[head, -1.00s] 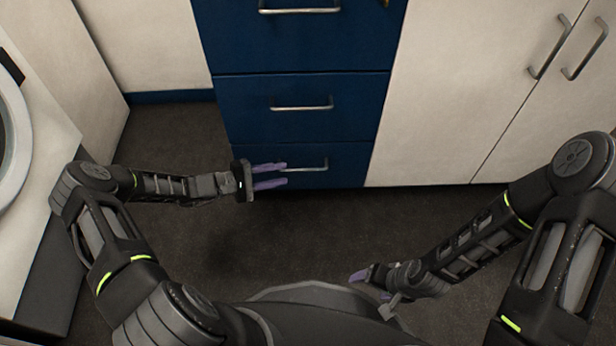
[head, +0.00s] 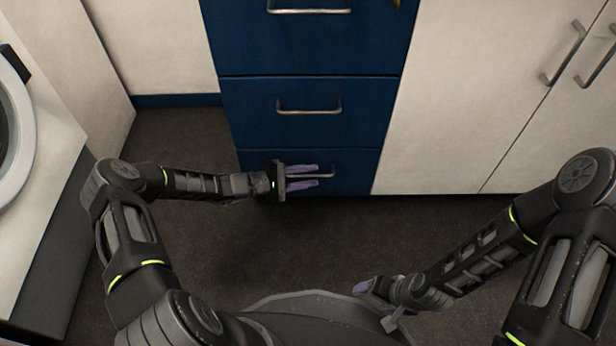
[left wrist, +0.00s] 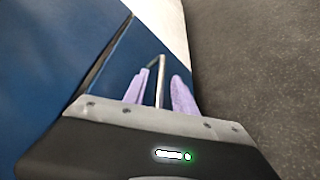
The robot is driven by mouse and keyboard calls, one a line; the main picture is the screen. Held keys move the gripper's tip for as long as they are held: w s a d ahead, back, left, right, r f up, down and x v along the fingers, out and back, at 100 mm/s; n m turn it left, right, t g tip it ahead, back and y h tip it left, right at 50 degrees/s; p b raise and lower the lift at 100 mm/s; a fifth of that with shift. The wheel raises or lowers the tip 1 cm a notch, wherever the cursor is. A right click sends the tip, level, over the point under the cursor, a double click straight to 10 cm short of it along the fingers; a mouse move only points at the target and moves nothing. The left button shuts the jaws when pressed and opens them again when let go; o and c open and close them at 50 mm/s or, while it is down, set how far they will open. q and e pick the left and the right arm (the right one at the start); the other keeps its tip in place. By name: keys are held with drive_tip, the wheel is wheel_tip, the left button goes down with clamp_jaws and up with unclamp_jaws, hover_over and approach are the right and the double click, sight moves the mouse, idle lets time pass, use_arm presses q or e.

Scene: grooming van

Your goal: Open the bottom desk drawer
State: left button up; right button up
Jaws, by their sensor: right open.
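The bottom desk drawer (head: 355,163) is the lowest blue front in the head view and looks shut. Its metal bar handle (head: 326,176) is partly hidden by my left gripper. My left gripper (head: 317,175) is open, with one purple finger above the bar and one below. In the left wrist view the handle (left wrist: 161,75) runs between the two spread fingers (left wrist: 162,85), with gaps visible beside it. My right gripper (head: 366,286) is open and empty, low over the floor and away from the drawer.
Two more blue drawers with bar handles stand above, the middle one (head: 365,110) nearest. White cupboard doors (head: 470,90) are to the right. A white machine (head: 40,180) stands at the left. The dark floor (head: 230,240) before the drawers is clear.

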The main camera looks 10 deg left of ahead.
use_arm(q)
drive_tip(key=shift+c, duration=0.5)
clamp_jaws()
idle(0.9)
